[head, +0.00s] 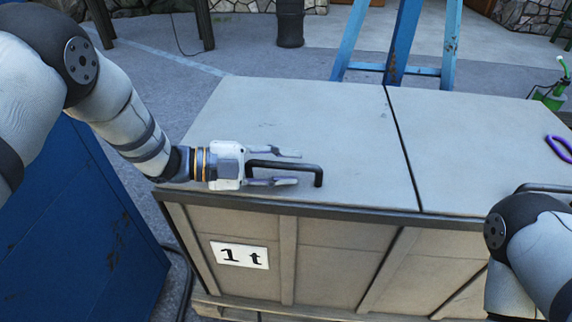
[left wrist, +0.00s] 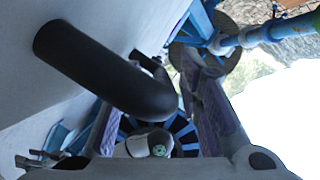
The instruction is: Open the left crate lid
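The left crate lid (head: 310,112) is a flat grey panel lying closed on the crate (head: 335,250), which bears a "1 t" label. Its black bar handle (head: 312,168) is near the front edge and also shows large in the left wrist view (left wrist: 100,70). My left gripper (head: 287,167) comes in from the left, low over the lid. Its fingers are apart, one on each side of the handle's bar in the head view. I see gaps beside the bar, so no grip shows. My right arm is at the lower right; its gripper is out of view.
The right lid (head: 480,140) is closed beside a dark seam, with a handle (head: 545,187) partly behind my right arm. A blue ladder (head: 402,45) stands behind the crate.

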